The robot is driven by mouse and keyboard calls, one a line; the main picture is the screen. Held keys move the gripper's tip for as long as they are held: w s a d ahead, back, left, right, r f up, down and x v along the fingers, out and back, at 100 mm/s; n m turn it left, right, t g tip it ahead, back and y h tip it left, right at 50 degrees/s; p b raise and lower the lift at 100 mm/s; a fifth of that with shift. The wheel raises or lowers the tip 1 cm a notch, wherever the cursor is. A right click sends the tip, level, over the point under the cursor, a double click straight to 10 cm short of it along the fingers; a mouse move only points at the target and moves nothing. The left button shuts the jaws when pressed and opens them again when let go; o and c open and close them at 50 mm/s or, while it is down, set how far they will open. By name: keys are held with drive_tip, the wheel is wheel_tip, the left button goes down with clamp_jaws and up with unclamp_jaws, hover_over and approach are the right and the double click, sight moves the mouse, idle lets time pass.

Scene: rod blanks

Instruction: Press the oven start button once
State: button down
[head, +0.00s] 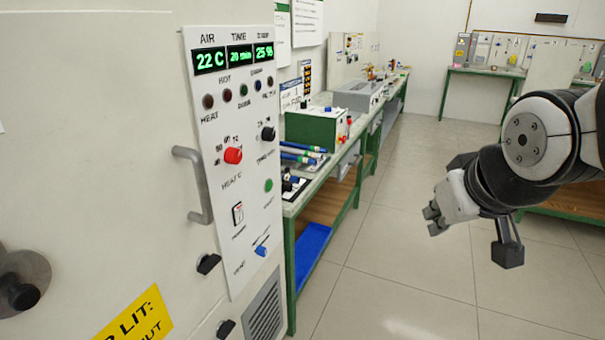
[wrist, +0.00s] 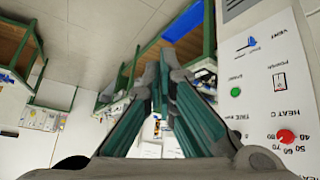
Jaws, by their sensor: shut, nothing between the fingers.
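The oven's white control panel (head: 225,120) faces right on the left side of the head view. The oven start button (head: 268,185) is a small green round button low on the panel's right side. It also shows in the wrist view (wrist: 235,92), where the panel appears turned over at the right. My gripper (head: 434,222) is at the right of the head view, well clear of the panel. In the wrist view my gripper (wrist: 158,72) has its fingers together and empty, with the button off to their right. No contact with the panel shows.
A red heat knob (head: 233,155), a black knob (head: 268,134), a power switch (head: 238,213) and a blue vent lever (head: 261,250) sit near the button. A grey handle (head: 196,185) juts from the oven. A green-framed bench (head: 335,185) stands behind; the floor (head: 400,265) is clear.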

sight(270, 186)
drive_tip(key=w+a+f+n+t+y+b, duration=0.1)
drive_tip(key=w+a+f+n+t+b, duration=0.25)
drive_tip(key=w, duration=0.65)
drive_tip(key=w+a+f+n+y+b, duration=0.1)
drive_tip(key=w+a+f+y+b, duration=0.1)
drive_tip(key=w+a+f, duration=0.55)
drive_tip(key=w+a+f+n+t+y+b, duration=0.2)
drive_tip(key=w+a+f+n+y+b, duration=0.1)
drive_tip(key=w+a, duration=0.6)
drive_tip(key=shift+w+f+n, duration=0.15)
drive_tip(key=shift+f+n, duration=0.2)
drive_tip(key=shift+f, duration=0.45)
drive_tip(key=shift+a, duration=0.1)
drive_tip(key=w+a, duration=0.3)
drive_tip(key=a, duration=0.5)
drive_tip(key=shift+a, duration=0.25)
drive_tip(key=shift+w+a+b, duration=0.15)
drive_tip(key=shift+a+b, duration=0.1)
drive_tip(key=shift+b, duration=0.1)
